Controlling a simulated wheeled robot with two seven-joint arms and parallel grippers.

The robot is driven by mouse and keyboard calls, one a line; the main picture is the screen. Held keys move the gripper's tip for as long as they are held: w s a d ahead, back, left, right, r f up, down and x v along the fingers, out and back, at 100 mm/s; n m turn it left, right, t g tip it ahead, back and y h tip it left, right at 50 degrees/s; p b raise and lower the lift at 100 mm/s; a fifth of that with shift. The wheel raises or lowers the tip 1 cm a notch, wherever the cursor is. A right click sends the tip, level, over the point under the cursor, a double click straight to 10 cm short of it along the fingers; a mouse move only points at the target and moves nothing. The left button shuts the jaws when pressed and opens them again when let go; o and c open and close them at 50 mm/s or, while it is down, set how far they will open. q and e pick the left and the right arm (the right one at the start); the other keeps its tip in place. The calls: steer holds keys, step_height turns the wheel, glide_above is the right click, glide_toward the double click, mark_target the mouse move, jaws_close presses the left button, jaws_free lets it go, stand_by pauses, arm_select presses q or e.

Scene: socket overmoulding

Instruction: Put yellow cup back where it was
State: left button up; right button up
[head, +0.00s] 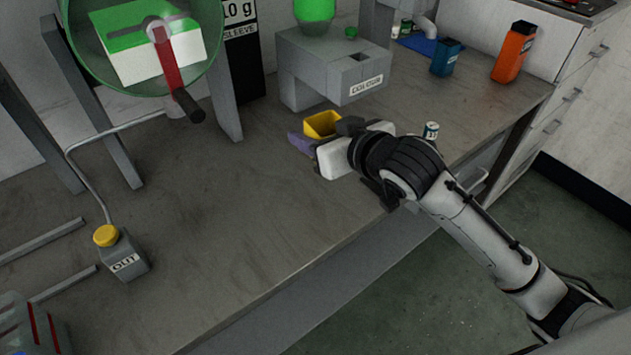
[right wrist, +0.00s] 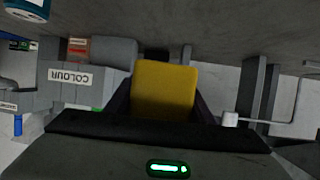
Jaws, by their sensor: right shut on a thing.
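The yellow cup (head: 322,124) is square and open-topped. It is at the fingers of my right gripper (head: 308,141), which is shut on it, in front of the grey COLOUR box. The cup also fills the middle of the right wrist view (right wrist: 164,90), between the dark fingers of my right gripper (right wrist: 163,108). Whether the cup touches the table is hard to tell. My left gripper is in neither view.
The grey COLOUR box (head: 335,68) stands just behind the cup. A small white can (head: 431,131) stands close to my right wrist. A blue container (head: 445,58) and an orange bottle (head: 513,52) are further back. An OUT box (head: 122,257) is at left; the table's middle is clear.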

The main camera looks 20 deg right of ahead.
steer(key=w+f, duration=0.1)
glide_above(314, 182)
step_height(314, 182, down, 5)
steer(key=shift+b, duration=0.45)
step_height(314, 182, down, 4)
steer(key=shift+f, duration=0.4)
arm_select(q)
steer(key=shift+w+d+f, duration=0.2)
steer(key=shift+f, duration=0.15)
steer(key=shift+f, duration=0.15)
arm_select(e)
steer(key=shift+f, duration=0.25)
steer(key=o, duration=1.7)
steer(key=shift+c, duration=0.2)
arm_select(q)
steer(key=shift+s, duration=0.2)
